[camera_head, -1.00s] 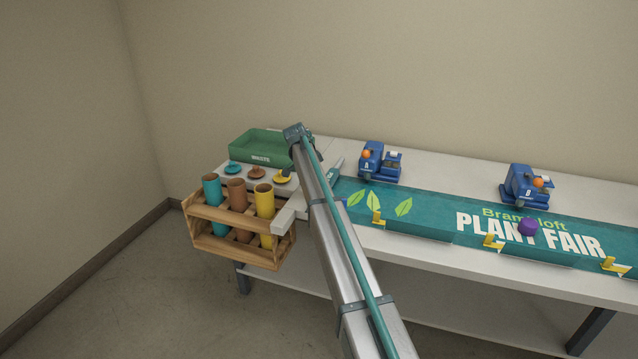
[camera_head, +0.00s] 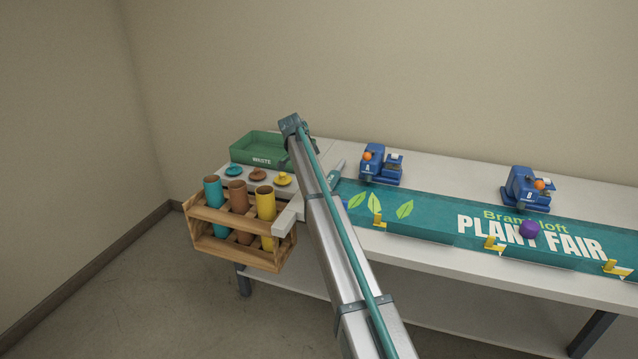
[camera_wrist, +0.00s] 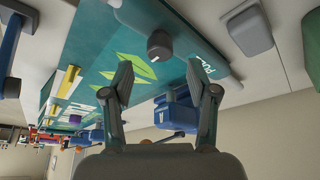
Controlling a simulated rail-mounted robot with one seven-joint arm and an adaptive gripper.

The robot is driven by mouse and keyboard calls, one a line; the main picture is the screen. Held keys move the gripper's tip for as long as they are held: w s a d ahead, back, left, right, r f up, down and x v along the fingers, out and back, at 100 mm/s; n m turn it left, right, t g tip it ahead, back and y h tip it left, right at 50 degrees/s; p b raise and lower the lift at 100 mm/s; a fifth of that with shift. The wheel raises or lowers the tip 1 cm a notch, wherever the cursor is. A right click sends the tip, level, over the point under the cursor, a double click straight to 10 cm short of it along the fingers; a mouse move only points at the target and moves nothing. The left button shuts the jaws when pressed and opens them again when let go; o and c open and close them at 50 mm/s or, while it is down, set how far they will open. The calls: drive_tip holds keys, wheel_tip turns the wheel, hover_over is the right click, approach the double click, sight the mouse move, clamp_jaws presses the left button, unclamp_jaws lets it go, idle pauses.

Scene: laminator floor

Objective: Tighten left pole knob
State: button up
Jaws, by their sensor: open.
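In the wrist view my gripper (camera_wrist: 165,85) is open and empty, its two fingers spread apart. A dark round knob with a white mark (camera_wrist: 160,45) sits just beyond the fingertips, apart from them. It is on a teal bar (camera_wrist: 195,62) with white lettering, partly cut off by my right finger. My own arm hides my gripper there, and I cannot make out the knob.
Two blue devices (camera_head: 380,165) (camera_head: 527,188) with orange knobs stand behind the banner. Yellow clips (camera_head: 378,220) and a purple ball (camera_head: 529,229) are along it. A green waste tray (camera_head: 258,150) and a wooden rack (camera_head: 235,245) of coloured tubes are at left.

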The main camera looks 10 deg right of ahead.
drive_tip(key=v, duration=0.7)
drive_tip(key=shift+r, duration=0.25)
drive_tip(key=shift+a, duration=0.1)
